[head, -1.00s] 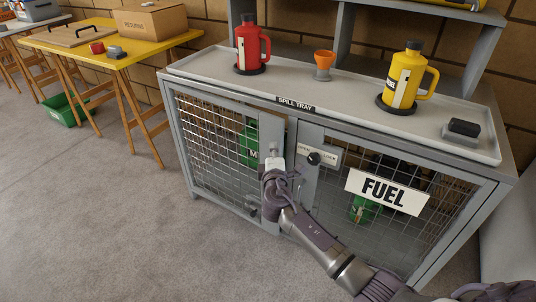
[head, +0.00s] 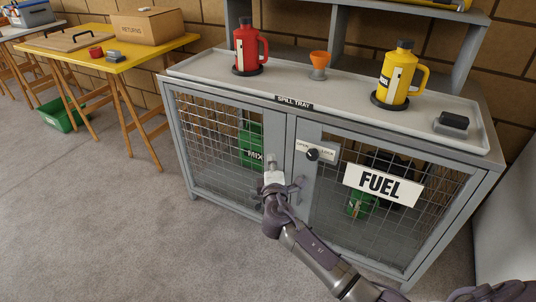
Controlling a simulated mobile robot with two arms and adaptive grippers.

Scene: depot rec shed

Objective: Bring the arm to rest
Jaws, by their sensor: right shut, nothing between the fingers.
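My right gripper (head: 273,172) is in front of the grey mesh cabinet (head: 232,126), at the inner upright of its left door (head: 276,137). Its fingers are shut with nothing between them. I cannot tell whether the fingertips touch the door. My right arm reaches in from the lower right. The left door looks closed or nearly closed against the right door (head: 309,131). The latch knob (head: 312,155), on a plate marked OPEN and LOCK, points toward neither word clearly. My left gripper is not in view.
On the spill tray (head: 203,67) stand a red jug (head: 245,51), an orange cup (head: 318,66), a yellow jug (head: 397,78) and a black-topped block (head: 453,122). Green cans (head: 251,145) show behind the mesh. A yellow table (head: 75,49) stands left. The floor in front is clear.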

